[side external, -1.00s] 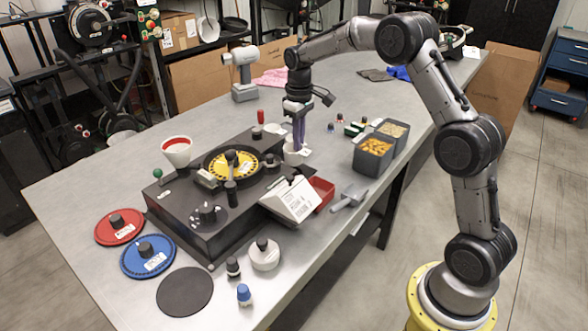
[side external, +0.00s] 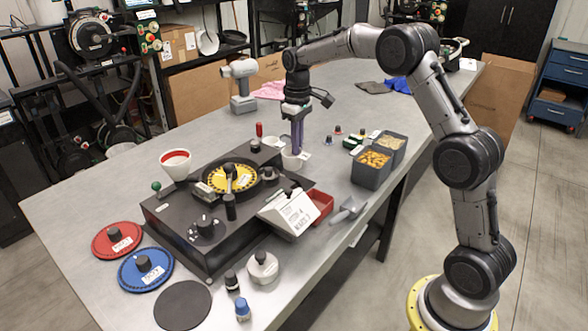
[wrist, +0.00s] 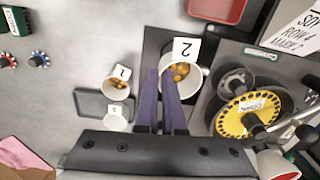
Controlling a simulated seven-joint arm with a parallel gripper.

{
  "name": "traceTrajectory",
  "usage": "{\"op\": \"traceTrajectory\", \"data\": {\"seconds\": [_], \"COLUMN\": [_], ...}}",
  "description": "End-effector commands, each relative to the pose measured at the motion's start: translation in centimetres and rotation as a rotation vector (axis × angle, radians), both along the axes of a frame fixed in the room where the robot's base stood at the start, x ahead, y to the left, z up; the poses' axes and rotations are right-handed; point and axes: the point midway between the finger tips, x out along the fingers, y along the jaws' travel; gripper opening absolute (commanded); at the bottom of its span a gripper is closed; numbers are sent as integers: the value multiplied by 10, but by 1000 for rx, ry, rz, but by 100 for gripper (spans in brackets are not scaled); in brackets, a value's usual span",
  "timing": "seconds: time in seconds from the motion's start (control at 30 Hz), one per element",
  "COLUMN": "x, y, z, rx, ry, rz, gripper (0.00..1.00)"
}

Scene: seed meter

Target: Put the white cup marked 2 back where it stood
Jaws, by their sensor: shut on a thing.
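The white cup marked 2 (wrist: 195,86) holds some orange-yellow seeds and shows its number tag at the top of the wrist view. It also shows in the side view (side external: 292,164), low at the right far edge of the black seed meter (side external: 190,228). My gripper (side external: 297,149) points down with its purple fingers shut on the cup's near rim. In the wrist view the fingertips (wrist: 162,72) meet the cup's left side. I cannot tell whether the cup's base touches the surface under it.
A white cup marked 1 (wrist: 117,88) with seeds and another small white cup (wrist: 116,117) stand left of the fingers, by a dark grey tray (wrist: 88,103). The yellow seed plate (wrist: 247,113) is close on the right. Seed bins (side external: 371,168) and a red tray (side external: 320,204) stand nearby.

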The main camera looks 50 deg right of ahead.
Motion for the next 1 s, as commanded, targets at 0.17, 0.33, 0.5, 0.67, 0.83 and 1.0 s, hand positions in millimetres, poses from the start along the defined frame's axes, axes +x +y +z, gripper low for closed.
{"op": "traceTrajectory", "data": {"seconds": [0.17,0.33,0.5,0.67,0.83,1.0], "x": [-4,-14,-21,-21,-22,-22], "y": [-34,-73,-92,-93,-93,-92], "z": [4,4,1,-9,-26,-44], "rx": [36,56,58,59,59,59], "ry": [-1,-8,-8,-6,-5,-5], "rz": [11,-42,-82,-85,-84,-84], "gripper": [0,0,0,0,0,0]}}
